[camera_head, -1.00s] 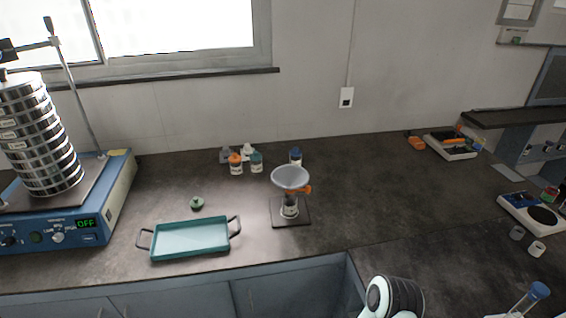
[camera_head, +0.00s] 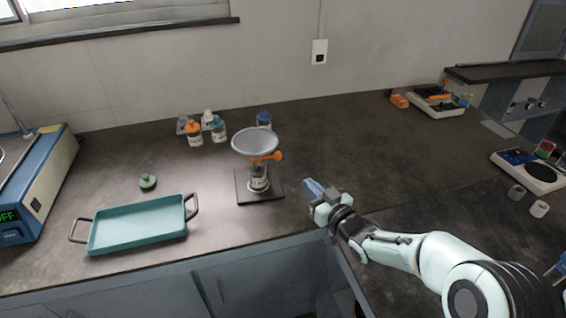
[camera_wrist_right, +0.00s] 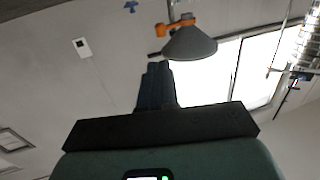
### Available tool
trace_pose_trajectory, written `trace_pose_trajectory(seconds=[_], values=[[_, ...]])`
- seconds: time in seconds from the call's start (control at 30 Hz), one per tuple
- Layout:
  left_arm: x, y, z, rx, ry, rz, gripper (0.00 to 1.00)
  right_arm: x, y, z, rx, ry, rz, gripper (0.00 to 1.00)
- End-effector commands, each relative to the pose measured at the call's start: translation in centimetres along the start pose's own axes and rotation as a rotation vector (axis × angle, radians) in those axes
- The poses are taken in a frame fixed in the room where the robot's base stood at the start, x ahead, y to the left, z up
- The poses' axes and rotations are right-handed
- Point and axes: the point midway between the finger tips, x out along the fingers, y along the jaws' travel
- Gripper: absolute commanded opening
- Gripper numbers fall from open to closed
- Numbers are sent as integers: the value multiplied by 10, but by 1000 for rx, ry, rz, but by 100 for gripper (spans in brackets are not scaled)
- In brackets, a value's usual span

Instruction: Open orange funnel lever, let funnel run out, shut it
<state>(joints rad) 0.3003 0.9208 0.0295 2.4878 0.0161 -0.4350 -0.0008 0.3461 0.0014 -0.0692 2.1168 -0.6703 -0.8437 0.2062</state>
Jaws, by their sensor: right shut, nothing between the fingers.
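A grey funnel (camera_head: 255,141) stands upright over a small jar (camera_head: 258,182) on a dark square base (camera_head: 241,191). Its orange lever (camera_head: 268,156) sticks out to the right below the bowl. My right gripper (camera_head: 309,185) is shut and empty, to the right of the funnel and lower in the picture, apart from the lever. In the right wrist view the shut fingers (camera_wrist_right: 157,72) point towards the funnel (camera_wrist_right: 190,44), which appears upside down, with the orange lever (camera_wrist_right: 176,27) beside it. My left gripper is not in view. The funnel's contents are hidden.
A teal tray (camera_head: 188,207) with two handles and a green-topped piece (camera_head: 148,182) lie left of the funnel. Several small bottles (camera_head: 194,134) stand behind it. The blue shaker base (camera_head: 40,180) is at the far left.

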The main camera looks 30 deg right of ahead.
Motion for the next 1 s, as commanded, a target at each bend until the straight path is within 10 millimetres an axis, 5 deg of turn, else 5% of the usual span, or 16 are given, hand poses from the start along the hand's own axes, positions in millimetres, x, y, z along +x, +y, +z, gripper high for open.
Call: trace_pose_trajectory(seconds=[0.6, 1.0], values=[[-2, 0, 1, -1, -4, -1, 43, 116, -2, 2, 3, -3, -1, 0], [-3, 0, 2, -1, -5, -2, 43, 133, -1, 2, 3, -4, 0, 0]])
